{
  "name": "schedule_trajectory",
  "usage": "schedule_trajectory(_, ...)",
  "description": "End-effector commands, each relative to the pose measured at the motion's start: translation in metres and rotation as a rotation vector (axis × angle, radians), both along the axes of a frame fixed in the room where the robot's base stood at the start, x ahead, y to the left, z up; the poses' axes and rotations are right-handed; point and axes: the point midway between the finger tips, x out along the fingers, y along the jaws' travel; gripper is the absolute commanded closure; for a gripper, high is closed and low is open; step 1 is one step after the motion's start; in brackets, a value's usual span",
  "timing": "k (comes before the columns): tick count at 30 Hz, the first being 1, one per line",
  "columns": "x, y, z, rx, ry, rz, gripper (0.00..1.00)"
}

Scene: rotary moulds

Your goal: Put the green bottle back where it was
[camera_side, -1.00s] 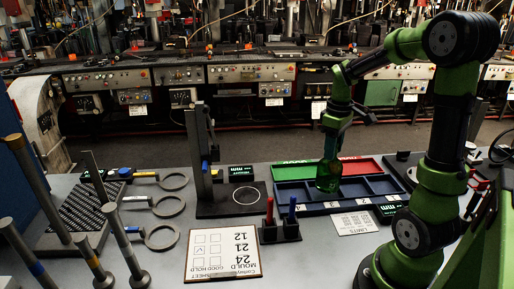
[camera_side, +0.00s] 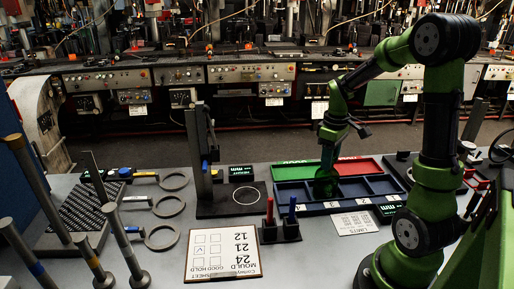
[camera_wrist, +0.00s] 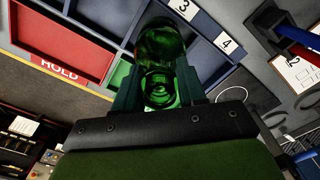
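My gripper (camera_side: 326,160) is shut on the green bottle (camera_side: 325,184), holding it upright from above. The bottle is at the blue compartment tray (camera_side: 372,206), with its lower part down among the left-hand compartments. In the wrist view the bottle (camera_wrist: 162,50) sits between the two fingers of my gripper (camera_wrist: 157,90), near the number labels 3 and 4 on the blue tray (camera_wrist: 112,15). I cannot tell whether its base touches the tray floor.
Behind the blue tray lie a green tray (camera_side: 296,171) and a red HOLD tray (camera_side: 358,166). A pen holder (camera_side: 280,232) with red and blue pens stands in front left. A gauge stand (camera_side: 200,160) is further left. A sheet (camera_side: 225,253) lies in front.

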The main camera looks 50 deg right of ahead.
Motion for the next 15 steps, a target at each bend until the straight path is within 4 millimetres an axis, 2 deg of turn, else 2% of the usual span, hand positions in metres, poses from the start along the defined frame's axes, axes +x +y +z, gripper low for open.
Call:
schedule_trajectory(1, -0.0001, 0.0002, 0.0, 0.0, 0.0, 0.0, 0.51)
schedule_trajectory(4, -0.0001, 0.0002, 0.0001, 0.0, 0.001, 0.0, 0.36)
schedule_trajectory(12, 0.0, 0.0001, 0.0008, 0.0, 0.0, 0.0, 0.36)
schedule_trajectory(15, 0.0003, -0.0001, 0.0066, -0.001, -0.001, 0.0, 0.36)
